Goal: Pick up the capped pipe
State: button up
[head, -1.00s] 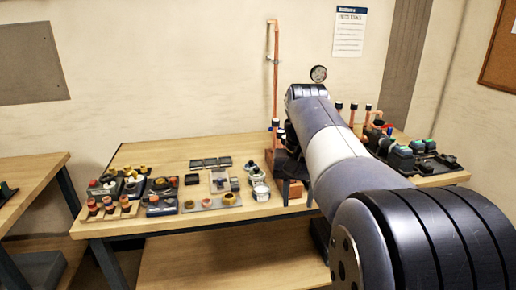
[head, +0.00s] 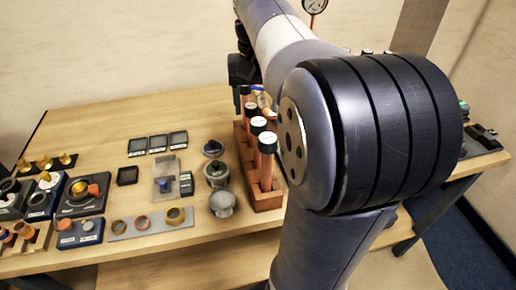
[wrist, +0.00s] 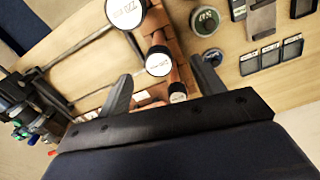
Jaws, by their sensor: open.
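Several copper pipes with black caps and white round tops stand upright in a reddish-brown rack (head: 267,200). In the head view the front capped pipe (head: 267,160) is clearest; my arm partly hides those behind. In the wrist view a capped pipe (wrist: 158,62) shows between my open fingers, a larger-looking cap (wrist: 125,11) lies beyond the fingertips, and another cap (wrist: 177,91) is close to the palm. My gripper (wrist: 160,71) is open, its fingers on either side of the row. I see no finger contact. Which pipe is meant, I cannot tell.
Left of the rack on the wooden table (head: 90,125) are a grey round fitting (head: 222,203), dark square trays (head: 158,143) and a strip with rings (head: 150,222). A gauge (head: 314,5) rises behind my arm. The table's back left is clear.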

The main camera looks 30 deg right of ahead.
aim_at(258, 122)
jog(key=f, duration=0.5)
jog(key=shift+w+d+f, duration=0.3)
jog(key=shift+f, duration=0.05)
notch_tip(258, 122, down, 5)
jog(key=shift+w+d, duration=0.1)
jog(key=shift+d, duration=0.05)
jog(key=c, duration=1)
